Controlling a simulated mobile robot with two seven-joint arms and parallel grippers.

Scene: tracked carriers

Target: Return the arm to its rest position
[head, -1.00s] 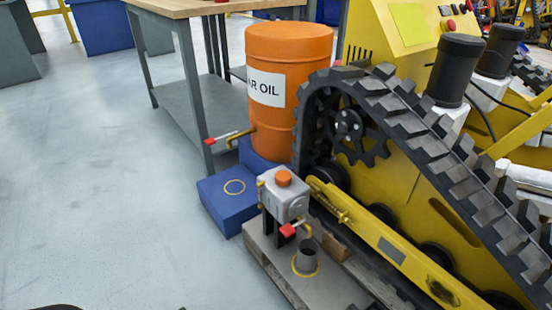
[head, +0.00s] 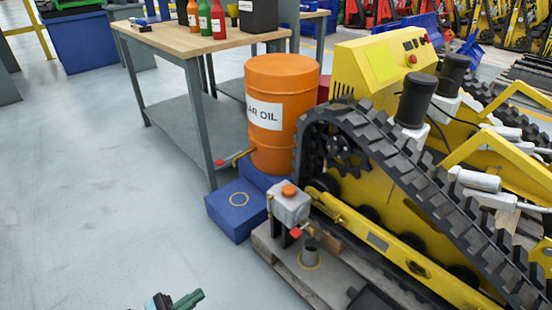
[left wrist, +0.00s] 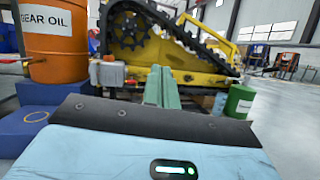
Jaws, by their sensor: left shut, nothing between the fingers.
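My left gripper (head: 188,299) shows at the bottom edge of the head view, over open floor. Its green fingers (left wrist: 161,88) are together and empty in the left wrist view, pointing toward the yellow tracked carrier (left wrist: 150,72). The gripper is apart from everything around it. The carrier (head: 386,188) with its black track stands at the right in the head view. My right gripper is in neither view.
An orange gear oil drum (head: 283,100) stands behind a blue block (head: 232,222). A grey unit with an orange cap (head: 290,205) stands by the track. A workbench (head: 180,38) holds several bottles. A green can (left wrist: 240,102) is right of the fingers. Floor at left is clear.

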